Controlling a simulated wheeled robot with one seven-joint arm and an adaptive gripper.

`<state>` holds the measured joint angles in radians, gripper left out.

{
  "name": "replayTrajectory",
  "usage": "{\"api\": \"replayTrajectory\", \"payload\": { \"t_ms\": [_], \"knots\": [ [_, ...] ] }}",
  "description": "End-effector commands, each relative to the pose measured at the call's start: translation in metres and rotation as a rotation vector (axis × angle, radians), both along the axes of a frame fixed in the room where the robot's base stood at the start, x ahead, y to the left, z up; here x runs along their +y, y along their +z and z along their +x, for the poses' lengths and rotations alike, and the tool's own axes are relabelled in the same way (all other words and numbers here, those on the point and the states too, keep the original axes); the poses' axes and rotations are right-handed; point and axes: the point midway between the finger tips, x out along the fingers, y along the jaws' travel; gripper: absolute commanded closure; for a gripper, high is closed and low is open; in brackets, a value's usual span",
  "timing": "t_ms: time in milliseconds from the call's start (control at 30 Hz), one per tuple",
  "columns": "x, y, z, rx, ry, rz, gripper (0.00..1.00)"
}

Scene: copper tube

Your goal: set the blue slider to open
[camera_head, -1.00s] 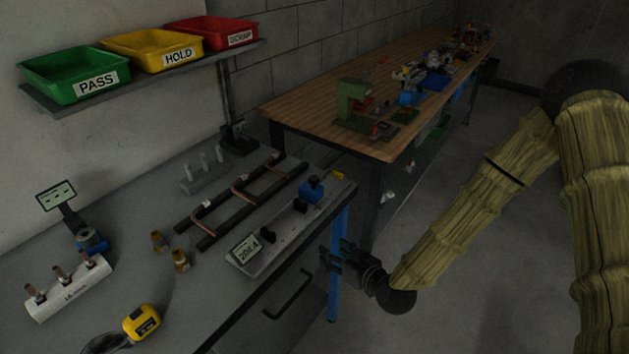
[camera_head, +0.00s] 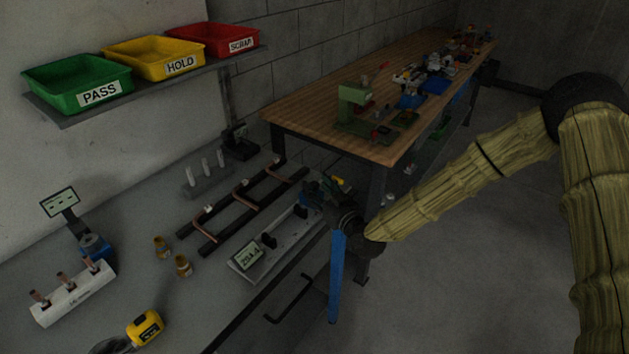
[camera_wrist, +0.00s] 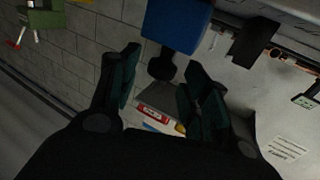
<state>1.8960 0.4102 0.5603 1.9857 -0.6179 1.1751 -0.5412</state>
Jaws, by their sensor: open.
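The blue slider (camera_wrist: 178,24) shows as a blue block with a black knob (camera_wrist: 163,68) at the top middle of the wrist view. My gripper (camera_wrist: 161,72) is open, with one dark green finger on each side of the knob. I cannot tell whether either finger touches it. In the head view my gripper (camera_head: 318,190) is at the far right end of the grey measuring fixture (camera_head: 284,236) and mostly hides the slider there. The fixture has black posts and a small display (camera_head: 246,257) at its near end.
A black rack (camera_head: 225,238) with copper tubes lies left of the fixture. A wooden workbench (camera_head: 300,112) stands behind my gripper. Brass fittings (camera_head: 183,266), a white tube holder (camera_head: 75,293) and a yellow tape measure (camera_head: 145,327) are on the grey table. Green, yellow and red bins sit on a shelf.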

Motion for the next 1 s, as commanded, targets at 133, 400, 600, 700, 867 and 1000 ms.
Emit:
{"api": "replayTrajectory", "payload": {
  "t_ms": [133,400,600,700,867,1000],
  "knots": [
    [0.008,0.001,0.013,0.001,0.0,-0.001,0.53],
    [0.012,0.0,0.02,0.0,0.0,0.0,0.53],
    [0.012,0.0,0.02,0.001,0.0,-0.001,0.57],
    [0.012,0.0,0.02,0.001,0.0,-0.001,0.75],
    [0.012,0.0,0.02,0.001,0.0,-0.001,1.0],
    [0.011,-0.001,0.02,0.001,0.0,-0.001,1.0]
  ]
}}
